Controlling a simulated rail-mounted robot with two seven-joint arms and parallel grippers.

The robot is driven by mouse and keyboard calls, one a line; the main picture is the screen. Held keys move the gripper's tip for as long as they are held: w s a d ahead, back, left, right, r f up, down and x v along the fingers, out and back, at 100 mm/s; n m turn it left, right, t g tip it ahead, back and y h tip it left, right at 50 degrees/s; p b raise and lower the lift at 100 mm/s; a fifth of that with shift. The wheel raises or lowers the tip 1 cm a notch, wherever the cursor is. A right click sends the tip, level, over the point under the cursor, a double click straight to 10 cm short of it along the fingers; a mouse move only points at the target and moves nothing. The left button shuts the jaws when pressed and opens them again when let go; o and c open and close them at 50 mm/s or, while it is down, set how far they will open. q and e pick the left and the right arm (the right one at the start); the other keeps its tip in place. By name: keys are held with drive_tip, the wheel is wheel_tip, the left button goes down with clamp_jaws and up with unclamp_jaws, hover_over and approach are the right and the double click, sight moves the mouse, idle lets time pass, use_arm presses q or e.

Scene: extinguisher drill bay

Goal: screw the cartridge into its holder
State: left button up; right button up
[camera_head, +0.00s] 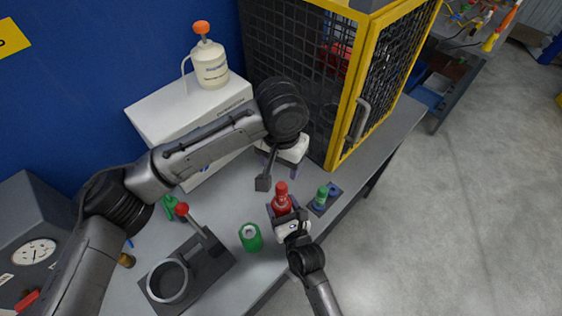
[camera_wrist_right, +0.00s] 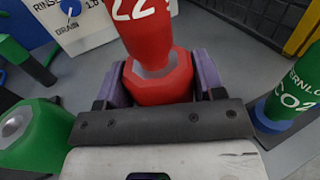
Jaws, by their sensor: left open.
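A red cartridge marked 22 (camera_wrist_right: 142,28) stands in a red octagonal holder (camera_wrist_right: 160,88); a grey band shows between them, and I cannot tell how deep it is screwed. In the head view the red cartridge (camera_head: 281,189) is upright. My right gripper (camera_head: 284,212) has its purple pads against both sides of the red holder. My left gripper (camera_head: 281,160) is open and empty, above and behind the cartridge, apart from it. A green CO2 cartridge (camera_head: 321,197) stands in a dark rack (camera_head: 319,210). A green holder (camera_head: 250,237) stands left of my right gripper.
A dark fixture with a ring (camera_head: 168,281) and a red-knobbed lever (camera_head: 182,209) stands at front left. A white box (camera_head: 160,115) bears a bottle (camera_head: 211,65). A yellow-framed mesh cage (camera_head: 345,110) stands behind. The table's right edge is close to the rack.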

drive_tip(key=o, duration=0.5)
drive_tip(key=shift+s, duration=0.15)
use_arm(q)
drive_tip(key=shift+r, duration=0.2)
use_arm(e)
drive_tip(key=v, duration=1.3)
drive_tip(key=shift+s+d, duration=0.15)
drive_tip(key=shift+s, duration=0.1)
